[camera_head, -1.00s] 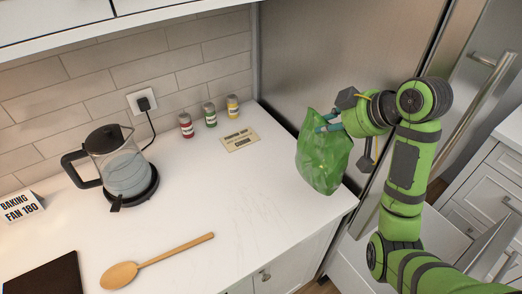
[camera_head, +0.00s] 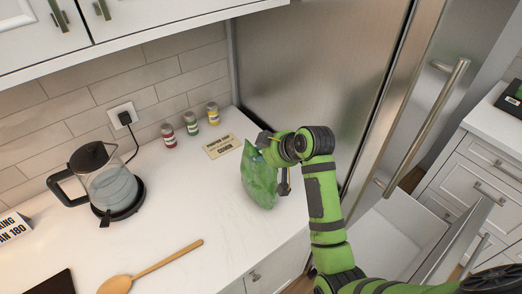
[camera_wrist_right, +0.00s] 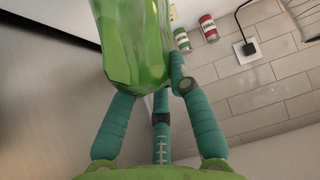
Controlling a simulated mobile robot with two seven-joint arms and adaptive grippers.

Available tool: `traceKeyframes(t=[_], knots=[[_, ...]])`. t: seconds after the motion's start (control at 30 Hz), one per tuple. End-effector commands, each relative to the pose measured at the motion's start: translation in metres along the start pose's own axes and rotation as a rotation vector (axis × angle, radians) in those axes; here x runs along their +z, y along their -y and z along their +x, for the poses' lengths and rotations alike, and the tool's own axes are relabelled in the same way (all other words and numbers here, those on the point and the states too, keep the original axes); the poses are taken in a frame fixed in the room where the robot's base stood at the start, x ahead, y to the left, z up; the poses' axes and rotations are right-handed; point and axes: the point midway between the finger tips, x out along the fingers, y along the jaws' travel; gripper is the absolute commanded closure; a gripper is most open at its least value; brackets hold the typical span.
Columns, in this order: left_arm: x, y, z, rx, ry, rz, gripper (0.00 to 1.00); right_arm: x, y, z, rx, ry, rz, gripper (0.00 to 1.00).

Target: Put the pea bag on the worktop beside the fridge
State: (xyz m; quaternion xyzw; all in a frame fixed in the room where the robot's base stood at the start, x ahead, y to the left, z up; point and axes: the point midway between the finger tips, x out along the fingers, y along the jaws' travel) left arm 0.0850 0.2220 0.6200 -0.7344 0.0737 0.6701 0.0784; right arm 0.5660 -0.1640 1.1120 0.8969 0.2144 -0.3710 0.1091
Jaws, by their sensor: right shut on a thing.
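The green pea bag (camera_head: 259,178) hangs upright at the right end of the white worktop (camera_head: 190,215), beside the steel fridge (camera_head: 310,75). I cannot tell whether its bottom touches the worktop. My right gripper (camera_head: 266,143) is shut on the bag's upper part, with the arm reaching in from the lower right. In the right wrist view, the teal fingers (camera_wrist_right: 150,90) close on the bag (camera_wrist_right: 132,40). My left gripper is in neither current view.
A kettle (camera_head: 112,188) stands at the left, with a wooden spoon (camera_head: 150,268) in front. An open drawer (camera_head: 395,235) is below the fridge door. The worktop's middle is clear.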

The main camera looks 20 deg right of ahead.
Motion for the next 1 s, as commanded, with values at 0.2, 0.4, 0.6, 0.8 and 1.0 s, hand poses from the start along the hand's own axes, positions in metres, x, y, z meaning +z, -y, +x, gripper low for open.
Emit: traceKeyframes(t=[0.2, 0.4, 0.6, 0.8, 1.0], knots=[[0.0, 0.0, -0.001, 0.0, -0.001, 0.0, 0.44, 0.0, 0.0, 0.001, 0.001, -0.005, -0.001, 1.0], [0.0, 0.0, 0.0, 0.0, -0.001, 0.0, 0.44, 0.003, 0.0, 0.004, 0.0, -0.002, 0.0, 0.72], [-0.001, 0.0, 0.0, 0.0, -0.001, 0.0, 0.44, 0.003, 0.0, 0.003, 0.0, -0.001, 0.0, 0.56], [0.0, 0.0, -0.001, 0.0, -0.001, 0.0, 0.44, 0.002, 0.0, 0.002, 0.0, -0.002, 0.0, 0.56], [0.0, 0.0, 0.008, 0.0, -0.001, -0.001, 0.44, 0.002, -0.001, -0.017, 0.004, -0.005, -0.002, 0.56]])
